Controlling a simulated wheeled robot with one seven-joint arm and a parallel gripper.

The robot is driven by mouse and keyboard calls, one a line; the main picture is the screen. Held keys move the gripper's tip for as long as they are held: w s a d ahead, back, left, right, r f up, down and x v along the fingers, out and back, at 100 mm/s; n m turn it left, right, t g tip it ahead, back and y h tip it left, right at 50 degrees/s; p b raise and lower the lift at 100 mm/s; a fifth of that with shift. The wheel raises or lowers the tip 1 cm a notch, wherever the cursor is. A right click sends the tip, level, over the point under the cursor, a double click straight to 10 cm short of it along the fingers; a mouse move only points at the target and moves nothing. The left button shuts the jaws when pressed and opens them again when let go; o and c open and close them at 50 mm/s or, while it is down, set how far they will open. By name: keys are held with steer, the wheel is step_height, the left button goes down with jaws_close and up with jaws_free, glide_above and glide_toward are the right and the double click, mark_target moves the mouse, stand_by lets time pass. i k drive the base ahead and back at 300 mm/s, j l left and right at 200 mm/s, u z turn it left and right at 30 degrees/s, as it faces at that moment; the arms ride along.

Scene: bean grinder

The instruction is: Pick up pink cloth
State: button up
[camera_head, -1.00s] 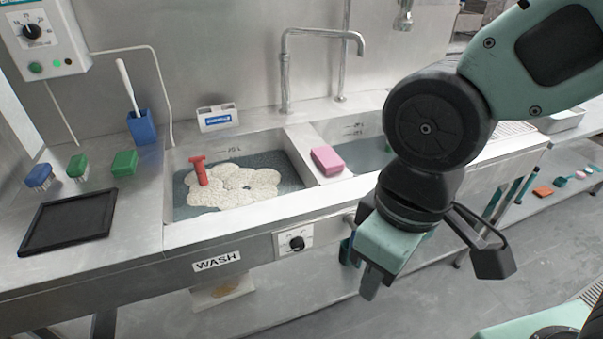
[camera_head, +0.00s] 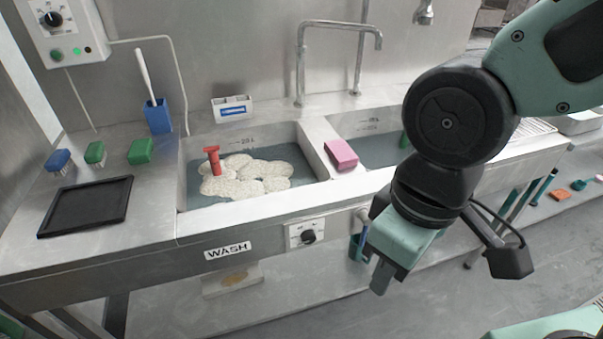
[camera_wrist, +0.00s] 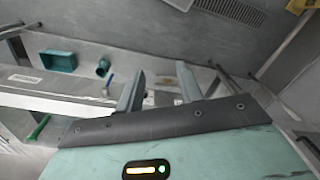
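The pink cloth (camera_head: 341,154) is a small block-shaped folded item lying on the divider between the two sink basins in the head view. My gripper (camera_head: 380,277) hangs in front of the sink's front edge, to the right of the cloth and lower than it, apart from it. In the wrist view my gripper (camera_wrist: 159,88) shows two fingers spread apart with nothing between them. The cloth does not show in the wrist view.
The left basin holds foamy water and a red-handled tool (camera_head: 213,159). A tall faucet (camera_head: 301,65) rises behind the divider. A black tray (camera_head: 88,205) and several brushes lie on the left counter. A teal bin (camera_wrist: 58,61) shows in the wrist view.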

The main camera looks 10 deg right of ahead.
mark_target(342, 156)
steer(key=i+l+u, duration=0.35)
steer(key=i+l, duration=0.35)
steer(key=i, duration=0.15)
